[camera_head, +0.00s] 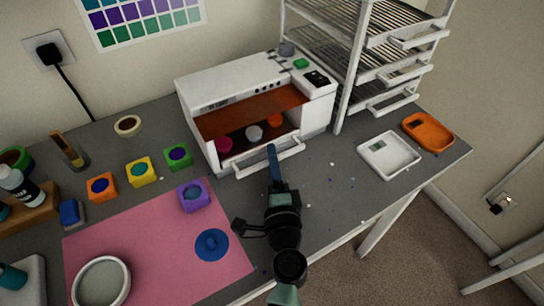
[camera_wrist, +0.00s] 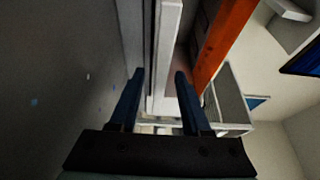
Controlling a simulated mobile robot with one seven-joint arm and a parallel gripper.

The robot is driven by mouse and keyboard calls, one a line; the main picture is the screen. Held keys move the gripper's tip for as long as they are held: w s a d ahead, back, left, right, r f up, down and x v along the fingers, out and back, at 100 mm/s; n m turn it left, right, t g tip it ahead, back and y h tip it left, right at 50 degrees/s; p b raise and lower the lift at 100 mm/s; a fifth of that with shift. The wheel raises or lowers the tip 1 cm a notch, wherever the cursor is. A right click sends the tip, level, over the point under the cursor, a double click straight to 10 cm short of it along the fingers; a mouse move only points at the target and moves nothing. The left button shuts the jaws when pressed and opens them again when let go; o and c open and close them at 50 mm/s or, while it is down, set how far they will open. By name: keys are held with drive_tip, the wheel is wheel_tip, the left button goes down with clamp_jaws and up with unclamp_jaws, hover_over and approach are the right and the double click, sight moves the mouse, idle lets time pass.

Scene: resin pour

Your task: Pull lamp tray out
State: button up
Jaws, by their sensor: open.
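The lamp (camera_head: 235,84) is a white box with an orange window in front, standing against the wall. Its white tray (camera_head: 236,168) shows at the low front opening with a bar handle (camera_head: 288,147). Pink, grey and orange round pieces sit inside behind the front edge. My gripper (camera_head: 272,152) reaches to the handle from the front. In the wrist view, its dark blue fingers (camera_wrist: 158,90) are open, one on each side of a white bar (camera_wrist: 166,50) that appears to be the handle. Contact with it cannot be told.
A tall white rack (camera_head: 352,60) stands right of the lamp. A white scale (camera_head: 389,155) and an orange tray (camera_head: 428,131) lie near the right table edge. Purple (camera_head: 193,196), green (camera_head: 178,156) and yellow (camera_head: 141,172) cups stand left, by a pink mat (camera_head: 130,236). Table before the lamp is mostly clear.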

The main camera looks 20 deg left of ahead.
drive_tip(key=shift+w+a, duration=0.15)
drive_tip(key=shift+w, duration=0.15)
clamp_jaws()
idle(1.3)
